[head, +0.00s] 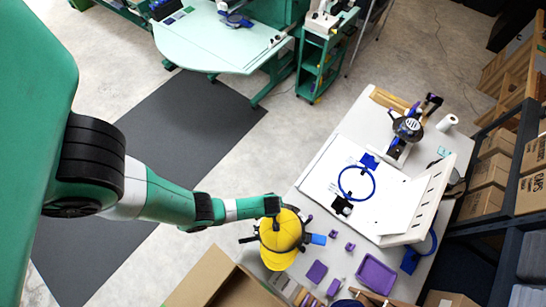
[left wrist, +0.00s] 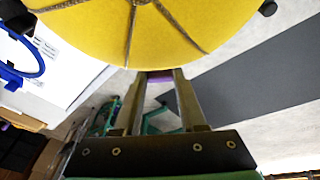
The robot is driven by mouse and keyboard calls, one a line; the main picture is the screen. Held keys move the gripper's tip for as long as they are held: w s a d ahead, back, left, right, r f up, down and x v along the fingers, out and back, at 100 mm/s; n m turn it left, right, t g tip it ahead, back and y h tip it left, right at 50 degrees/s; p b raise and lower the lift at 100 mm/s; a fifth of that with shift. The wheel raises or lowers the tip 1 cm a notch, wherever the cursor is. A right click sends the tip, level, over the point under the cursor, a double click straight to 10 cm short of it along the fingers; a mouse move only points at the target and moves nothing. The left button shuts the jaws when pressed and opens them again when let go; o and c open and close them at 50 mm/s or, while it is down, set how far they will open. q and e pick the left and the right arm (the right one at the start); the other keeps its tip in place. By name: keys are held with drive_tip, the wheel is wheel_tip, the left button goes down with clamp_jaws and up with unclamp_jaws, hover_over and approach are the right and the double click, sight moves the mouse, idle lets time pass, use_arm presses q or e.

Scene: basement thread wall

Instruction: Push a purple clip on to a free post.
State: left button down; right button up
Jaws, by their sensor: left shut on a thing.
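My left gripper (head: 275,208) reaches in from the left to the far side of a yellow cap (head: 283,233). In the left wrist view its fingers (left wrist: 160,75) are close together, with a small purplish thing (left wrist: 160,74) between the tips, just at the cap's rim; I cannot tell if this touches the cap. It looks like a purple clip, partly hidden. The cap has dark posts sticking out, one at the left (head: 245,240); a dark knob shows in the left wrist view (left wrist: 268,8). Loose purple clips (head: 333,234) (head: 350,247) lie on the table. My right gripper is out of view.
The white table (head: 330,265) holds purple trays (head: 376,274), a white board with a blue hoop (head: 357,182) and a blue-and-black device (head: 407,130). A cardboard box (head: 222,280) stands at the near left.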

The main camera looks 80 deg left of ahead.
use_arm(q)
drive_tip(key=shift+f, duration=0.35)
drive_tip(key=shift+c, duration=2)
unclamp_jaws()
drive_tip(key=p+v, duration=0.7)
drive_tip(key=shift+r, duration=0.35)
drive_tip(key=shift+d, duration=0.15)
